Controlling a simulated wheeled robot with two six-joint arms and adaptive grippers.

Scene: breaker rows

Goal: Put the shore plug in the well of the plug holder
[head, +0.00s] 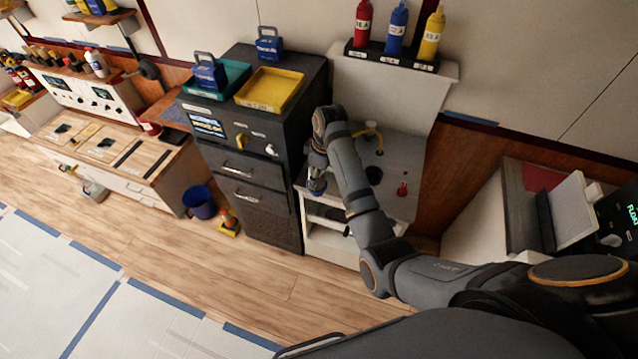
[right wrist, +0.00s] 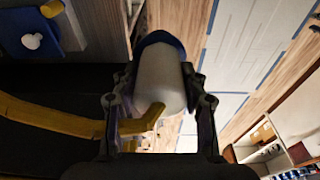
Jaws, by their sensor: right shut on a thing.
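My right gripper (head: 317,190) is over the left front edge of the grey worktop, beside the dark cabinet. In the right wrist view its fingers (right wrist: 160,105) are shut on a pale grey cylinder with a dark blue end, which I take as the shore plug (right wrist: 158,72). The grey worktop (head: 398,150) has a dark round opening (head: 373,175); I cannot tell if this is the well of the plug holder. My right arm hides part of the worktop. My left gripper is not in view.
The dark cabinet (head: 255,185) bears a yellow tray (head: 270,90) and blue padlock-shaped blocks. Red, blue and yellow bottles (head: 397,28) stand on a shelf above. A blue bin (head: 199,203) is on the floor.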

